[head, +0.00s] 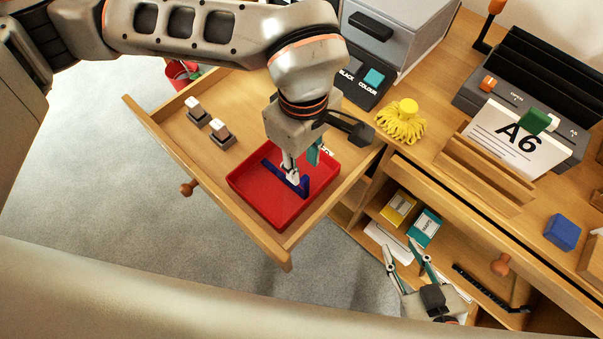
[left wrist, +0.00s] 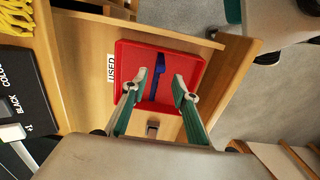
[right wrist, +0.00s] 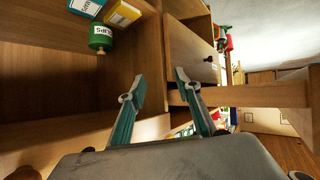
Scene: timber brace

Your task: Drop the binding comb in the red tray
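A black toothed strip (head: 490,288) lies in the lower right compartment. My right gripper (head: 402,243) is open and empty beside the cabinet; its fingers also show in the right wrist view (right wrist: 160,78).
Two stamps (head: 221,133) stand in the drawer beside the tray. A yellow mop-like object (head: 402,122), an A6 card holder (head: 490,165) and a blue block (head: 562,232) are on the desktop. Yellow (head: 400,206) and teal (head: 425,227) boxes sit in the compartment below.

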